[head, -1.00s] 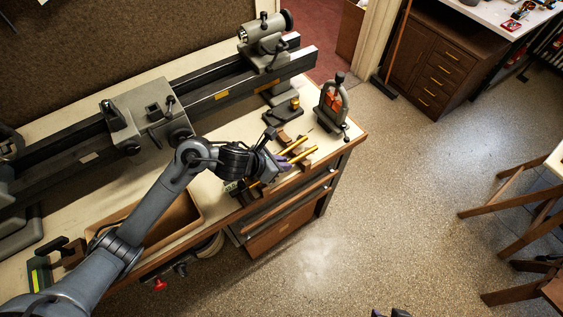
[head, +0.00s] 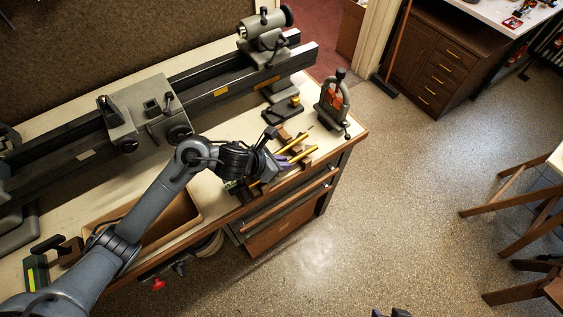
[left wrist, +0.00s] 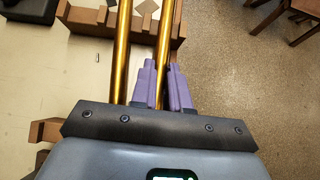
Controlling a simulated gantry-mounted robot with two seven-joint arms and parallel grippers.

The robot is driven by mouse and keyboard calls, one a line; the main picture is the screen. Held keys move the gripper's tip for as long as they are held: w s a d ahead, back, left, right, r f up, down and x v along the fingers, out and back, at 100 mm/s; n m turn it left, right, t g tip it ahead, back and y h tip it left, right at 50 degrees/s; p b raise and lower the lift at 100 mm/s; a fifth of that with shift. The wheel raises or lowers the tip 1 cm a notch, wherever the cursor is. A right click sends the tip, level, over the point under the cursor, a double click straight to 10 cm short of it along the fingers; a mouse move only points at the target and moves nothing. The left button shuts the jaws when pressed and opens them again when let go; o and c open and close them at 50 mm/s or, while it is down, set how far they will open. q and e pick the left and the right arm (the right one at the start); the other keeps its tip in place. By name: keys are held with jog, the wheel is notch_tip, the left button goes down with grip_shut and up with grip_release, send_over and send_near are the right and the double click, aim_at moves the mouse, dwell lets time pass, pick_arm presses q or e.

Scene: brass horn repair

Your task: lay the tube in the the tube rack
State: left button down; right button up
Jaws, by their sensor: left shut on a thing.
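My left gripper (head: 284,163) is at the front right of the bench, its purple fingers shut on a brass tube (left wrist: 164,55). The tube runs lengthwise away from the fingers in the left wrist view. A second brass tube (left wrist: 121,50) lies beside it on the left, roughly parallel and apart from it. The brown notched tube rack (left wrist: 88,21) is under the far part of the tubes; it also shows in the head view (head: 304,165). I cannot tell whether the held tube touches its notch. Dark tips at the bottom edge of the head view may be my right gripper (head: 391,313).
A grey clamp-like tool with a red part (head: 334,98) stands on the bench corner behind the rack. A long lathe-like machine (head: 150,112) fills the back of the bench. A brown tray (head: 187,222) lies left of the gripper.

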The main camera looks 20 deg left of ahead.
pick_arm(q)
jog(key=shift+f, duration=0.2)
jog(key=c, duration=1)
grip_release()
jog(key=shift+c, duration=0.2)
